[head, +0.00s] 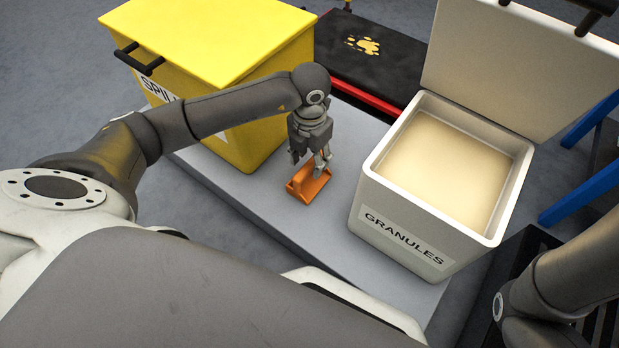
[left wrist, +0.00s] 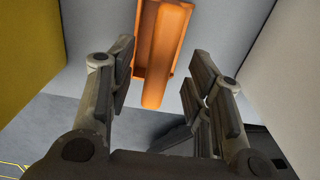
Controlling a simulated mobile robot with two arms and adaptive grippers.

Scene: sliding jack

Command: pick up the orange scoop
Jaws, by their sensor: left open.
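The orange scoop (head: 307,184) lies on the grey platform between the yellow bin and the granules bin in the head view. In the left wrist view the scoop (left wrist: 161,50) shows at the top centre, with its long narrow part running between the finger pads. My left gripper (head: 314,162) points down just over the scoop, with its fingers apart. In the left wrist view, the left gripper (left wrist: 160,85) has a finger on each side of the scoop's line, and I see no firm contact. My right gripper is out of view.
The yellow spill bin (head: 215,40) with its lid shut stands left of the scoop. The white granules bin (head: 375,215) is open and full of pale granules at right. The grey platform (head: 275,225) has bare room in front of the scoop. A black, red-edged platform (head: 365,65) lies behind.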

